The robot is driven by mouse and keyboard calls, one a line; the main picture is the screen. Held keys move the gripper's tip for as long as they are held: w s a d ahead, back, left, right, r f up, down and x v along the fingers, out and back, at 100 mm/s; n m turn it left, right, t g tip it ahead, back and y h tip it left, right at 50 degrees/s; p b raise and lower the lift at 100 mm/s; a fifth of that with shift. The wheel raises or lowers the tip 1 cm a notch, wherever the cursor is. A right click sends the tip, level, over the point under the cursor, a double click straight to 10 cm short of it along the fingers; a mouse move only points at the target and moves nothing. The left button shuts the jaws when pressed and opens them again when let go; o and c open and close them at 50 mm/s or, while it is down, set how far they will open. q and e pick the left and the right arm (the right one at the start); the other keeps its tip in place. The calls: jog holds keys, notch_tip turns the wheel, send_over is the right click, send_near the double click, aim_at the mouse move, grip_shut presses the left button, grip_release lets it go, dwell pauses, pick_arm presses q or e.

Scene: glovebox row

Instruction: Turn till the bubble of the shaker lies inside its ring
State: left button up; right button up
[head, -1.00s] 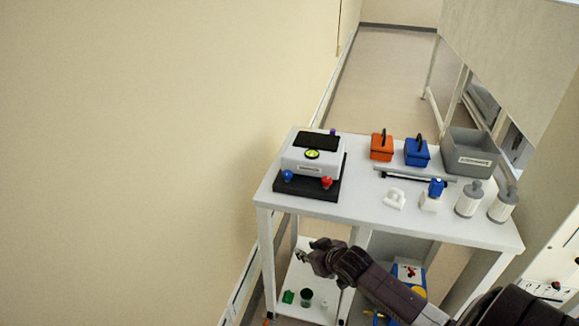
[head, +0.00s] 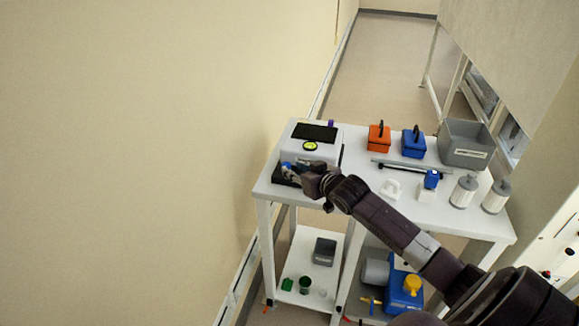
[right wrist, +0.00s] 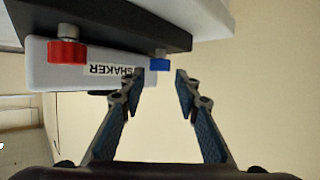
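The shaker (head: 328,153) is a white box with a black top on a black base, at the left end of the table. Its round yellow-green bubble level (head: 310,146) faces up; the bubble's place against the ring is too small to tell. My right gripper (head: 289,170) is at the shaker's front left corner and hides the knobs in the head view. In the right wrist view its fingers (right wrist: 160,73) are open, with the blue knob (right wrist: 160,64) between and just beyond the tips. The red knob (right wrist: 67,50) is left of them, beside the SHAKER label. My left gripper is out of view.
On the white table (head: 350,203) stand an orange box (head: 379,140), a blue box (head: 414,145), a grey bin (head: 464,146), a bar (head: 405,166) and two white-grey cylinders (head: 464,192). A blue pump (head: 403,290) stands on the lower shelf. A wall is at left.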

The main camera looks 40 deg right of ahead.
aim_at(287, 166)
jog(key=shift+x, duration=1.85)
grip_shut()
jog(key=shift+a+p, duration=0.1)
jog(key=shift+p, duration=0.25)
